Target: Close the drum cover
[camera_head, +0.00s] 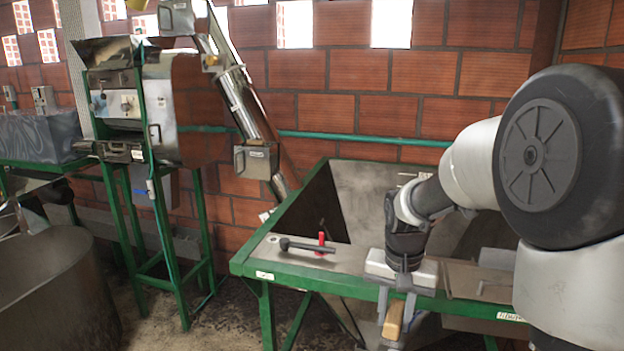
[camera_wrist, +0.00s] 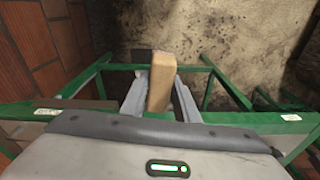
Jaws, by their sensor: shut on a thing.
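A steel pulper machine (camera_head: 130,105) stands on a green frame at the left in the head view. A shiny steel housing with a handle (camera_head: 175,110) is on its right side; I cannot tell for sure which panel is the drum cover, or whether it is open. My gripper (camera_head: 393,325) points down in front of the green-framed hopper, far to the right of the machine. It is shut on a tan block (camera_wrist: 160,82), which sits between both fingers in the wrist view. The machine is not in the wrist view.
A green-framed steel hopper (camera_head: 265,263) fills the centre, with a black-handled lever (camera_head: 308,247) and a red handle (camera_head: 321,241) on its front ledge. A slanted steel tube (camera_head: 240,100) rises behind. A round tank (camera_head: 60,300) stands at lower left. Floor shows between machine and hopper.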

